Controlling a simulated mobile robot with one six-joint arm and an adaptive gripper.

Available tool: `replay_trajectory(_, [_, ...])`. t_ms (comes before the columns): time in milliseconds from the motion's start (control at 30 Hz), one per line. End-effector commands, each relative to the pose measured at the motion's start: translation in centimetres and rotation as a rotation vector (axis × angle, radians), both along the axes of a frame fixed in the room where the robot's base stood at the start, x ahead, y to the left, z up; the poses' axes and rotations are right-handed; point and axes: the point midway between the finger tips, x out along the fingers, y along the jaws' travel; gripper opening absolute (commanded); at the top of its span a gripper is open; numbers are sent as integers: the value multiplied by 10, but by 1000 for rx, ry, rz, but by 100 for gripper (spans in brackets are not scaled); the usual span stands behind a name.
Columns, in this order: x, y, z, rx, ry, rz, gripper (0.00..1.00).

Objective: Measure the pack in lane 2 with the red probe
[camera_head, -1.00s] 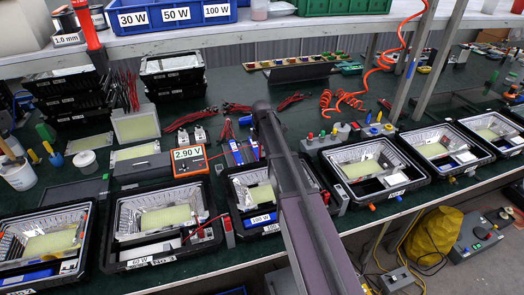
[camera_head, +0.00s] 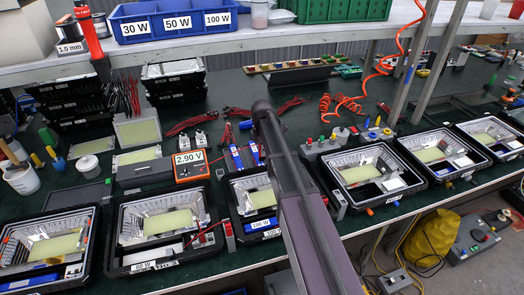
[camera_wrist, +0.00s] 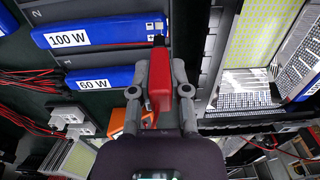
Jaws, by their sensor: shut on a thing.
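My gripper (camera_wrist: 160,100) is shut on the red probe (camera_wrist: 160,78) in the wrist view. The probe's dark tip points to the top of the picture, beside the right ends of two blue packs. One pack is labelled 100 W (camera_wrist: 100,35), the other 60 W (camera_wrist: 100,80). They lie side by side in dark lanes; I cannot tell whether the tip touches either. In the head view the packs (camera_head: 235,157) stand right of the orange meter (camera_head: 190,166), which reads 2.90 V. My arm hides the gripper there.
Open black cases with floodlight housings (camera_head: 160,222) line the front edge, one close by on the right in the wrist view (camera_wrist: 250,60). Grey connectors (camera_head: 190,141) and red leads lie behind the meter. A shelf with blue bins (camera_head: 175,22) spans the back.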

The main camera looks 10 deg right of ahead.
Motion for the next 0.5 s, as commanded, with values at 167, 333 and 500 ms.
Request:
replay_trajectory(167, [0, 0, 13, 0, 0, 0, 0])
replay_trajectory(333, [0, 0, 23, 0, 0, 0, 0])
replay_trajectory(500, [0, 0, 33, 0, 0, 0, 0])
